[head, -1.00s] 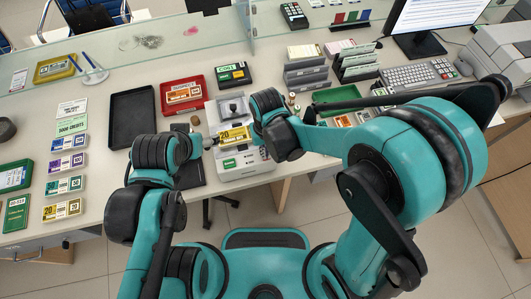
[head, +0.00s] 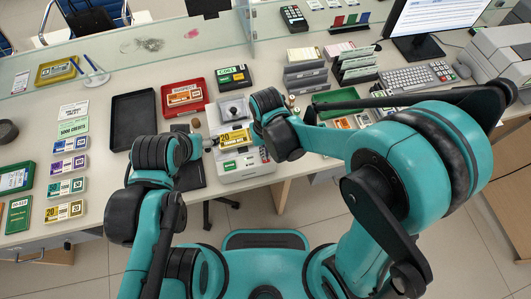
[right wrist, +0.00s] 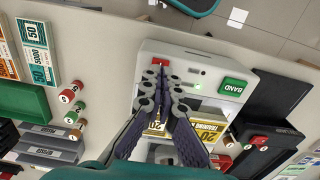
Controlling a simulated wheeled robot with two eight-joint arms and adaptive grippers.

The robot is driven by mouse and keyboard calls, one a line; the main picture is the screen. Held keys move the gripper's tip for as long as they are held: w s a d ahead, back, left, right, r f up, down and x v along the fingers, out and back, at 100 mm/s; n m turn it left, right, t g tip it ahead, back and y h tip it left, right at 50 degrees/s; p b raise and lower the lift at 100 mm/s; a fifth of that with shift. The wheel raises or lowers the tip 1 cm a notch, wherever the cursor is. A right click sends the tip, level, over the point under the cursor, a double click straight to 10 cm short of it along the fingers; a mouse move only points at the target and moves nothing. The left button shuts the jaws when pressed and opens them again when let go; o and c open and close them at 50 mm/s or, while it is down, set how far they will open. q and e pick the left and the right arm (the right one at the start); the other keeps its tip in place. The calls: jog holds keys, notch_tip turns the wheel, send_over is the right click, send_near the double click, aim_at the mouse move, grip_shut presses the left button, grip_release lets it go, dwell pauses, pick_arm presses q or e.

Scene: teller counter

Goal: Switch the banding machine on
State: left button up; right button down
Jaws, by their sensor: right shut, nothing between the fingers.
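The banding machine (head: 258,158) is a white box at the counter's front edge, with a yellow 20 note bundle (head: 234,137) in it. In the right wrist view it shows a green BAND button (right wrist: 236,88), a small green light and a red switch (right wrist: 160,61). My right gripper (right wrist: 161,72) is shut and empty, its fingertips right at the red switch; I cannot tell if they touch. In the head view its fingers are hidden by my right arm. My left gripper (head: 208,143) is beside the bundle's left end; its jaw state is unclear.
A black tray (head: 134,118) and a red tray (head: 204,86) lie left of and behind the machine. Small stamps (right wrist: 68,95) and grey file holders (head: 305,72) stand near my right arm. Note bundles (head: 66,187) line the left. A glass screen runs behind.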

jog(key=shift+r+p, duration=1.65)
jog(key=shift+r, duration=0.75)
jog(key=shift+d, duration=0.1)
jog(key=s+d+r+m+t+b, duration=0.1)
jog(key=d+r+t+b, duration=0.2)
jog(key=d, duration=0.5)
jog(key=s+d+r+m+t+b, duration=0.2)
jog(key=d+t+b, duration=0.2)
jog(key=d, duration=0.5)
jog(key=shift+s+d+r, duration=0.25)
jog(key=shift+s+r, duration=0.05)
jog(key=shift+r, duration=0.1)
